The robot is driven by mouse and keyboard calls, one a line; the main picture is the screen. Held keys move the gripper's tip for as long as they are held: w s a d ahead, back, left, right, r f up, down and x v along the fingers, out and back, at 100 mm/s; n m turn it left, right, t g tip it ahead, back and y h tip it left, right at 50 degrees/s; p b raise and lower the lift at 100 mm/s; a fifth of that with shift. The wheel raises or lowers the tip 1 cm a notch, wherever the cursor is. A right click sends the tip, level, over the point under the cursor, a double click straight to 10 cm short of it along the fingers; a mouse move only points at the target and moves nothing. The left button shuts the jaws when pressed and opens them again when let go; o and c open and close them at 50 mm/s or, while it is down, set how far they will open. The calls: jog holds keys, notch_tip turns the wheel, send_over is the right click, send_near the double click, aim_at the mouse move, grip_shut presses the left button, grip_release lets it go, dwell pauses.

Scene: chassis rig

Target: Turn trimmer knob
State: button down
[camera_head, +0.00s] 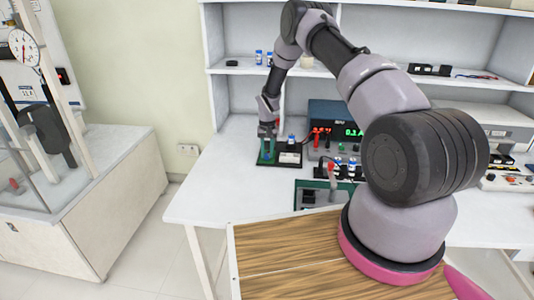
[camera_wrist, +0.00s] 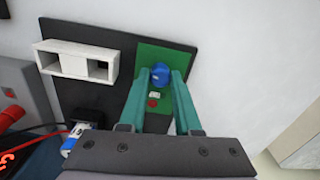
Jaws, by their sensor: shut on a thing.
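The trimmer knob (camera_wrist: 160,70) is a small blue round knob on a green board (camera_wrist: 182,60) in the wrist view. The green board is fixed on a black plate (camera_wrist: 115,40). My gripper (camera_wrist: 161,80) has teal fingers, one on each side of the knob, and is shut on it. Just below the knob, between the fingers, are a small pale part (camera_wrist: 154,94) and a red dot (camera_wrist: 152,103). In the head view, my gripper (camera_head: 267,156) points down at the board at the left of the bench; the knob is too small to make out there.
A white block with square openings (camera_wrist: 75,60) stands on the plate beside the board. A power supply with red and green digits (camera_head: 337,122) and red leads stands to the right. A second green-edged board (camera_head: 310,195) lies nearer. The bench's left end (camera_head: 205,185) is clear.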

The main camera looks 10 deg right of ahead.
dwell(0.3)
jog(key=c, duration=0.6)
grip_release()
notch_tip(320, 180, up, 11)
